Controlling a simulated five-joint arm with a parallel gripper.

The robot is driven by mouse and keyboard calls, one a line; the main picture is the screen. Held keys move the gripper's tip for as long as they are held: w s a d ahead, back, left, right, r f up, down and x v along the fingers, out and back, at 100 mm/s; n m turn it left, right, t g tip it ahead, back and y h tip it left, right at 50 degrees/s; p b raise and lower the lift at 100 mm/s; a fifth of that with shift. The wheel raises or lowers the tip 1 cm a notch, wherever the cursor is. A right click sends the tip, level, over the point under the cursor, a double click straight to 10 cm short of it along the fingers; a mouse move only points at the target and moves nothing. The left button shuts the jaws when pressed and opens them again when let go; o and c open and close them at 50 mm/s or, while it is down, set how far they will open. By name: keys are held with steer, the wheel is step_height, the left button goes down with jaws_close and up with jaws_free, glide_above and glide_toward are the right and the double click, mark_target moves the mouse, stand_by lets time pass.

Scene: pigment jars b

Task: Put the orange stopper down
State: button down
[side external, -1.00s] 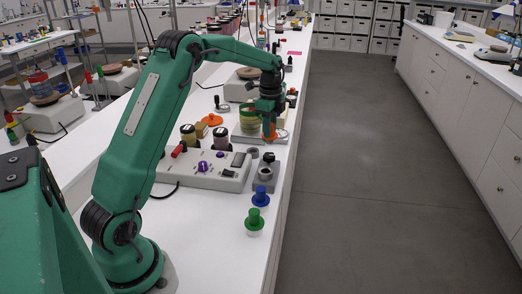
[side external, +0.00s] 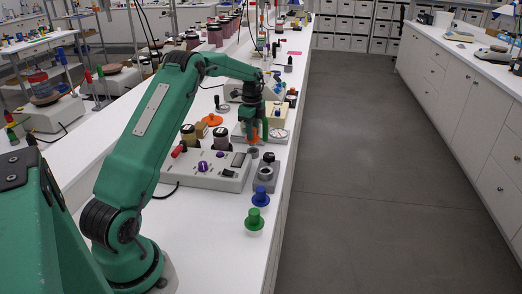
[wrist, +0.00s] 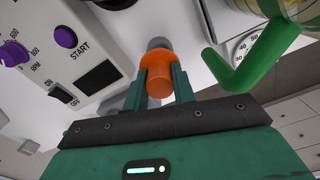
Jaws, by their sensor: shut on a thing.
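My gripper (side external: 255,138) is shut on the orange stopper (wrist: 158,72). In the wrist view the stopper's wide flange and knob show between the two green fingers (wrist: 158,88). In the side view only a little of the stopper (side external: 254,139) shows, low between the fingers. A small grey ring-like piece (side external: 252,152) is just below it. A grey round part (wrist: 159,43) also shows beyond the stopper in the wrist view. I cannot tell whether the stopper touches it.
A control box with a purple knob (side external: 206,172) stands left of the gripper. A grey block with a round top (side external: 265,174), a blue stopper (side external: 260,197) and a green stopper (side external: 254,220) are nearer the camera. A green bent handle (wrist: 255,55) is close right in the wrist view.

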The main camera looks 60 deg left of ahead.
steer(key=shift+f, duration=1.95)
steer(key=shift+f, duration=0.15)
steer(key=c, duration=1.2)
jaws_free()
steer(key=shift+o, duration=0.2)
step_height(320, 180, up, 12)
steer(key=shift+r, duration=0.2)
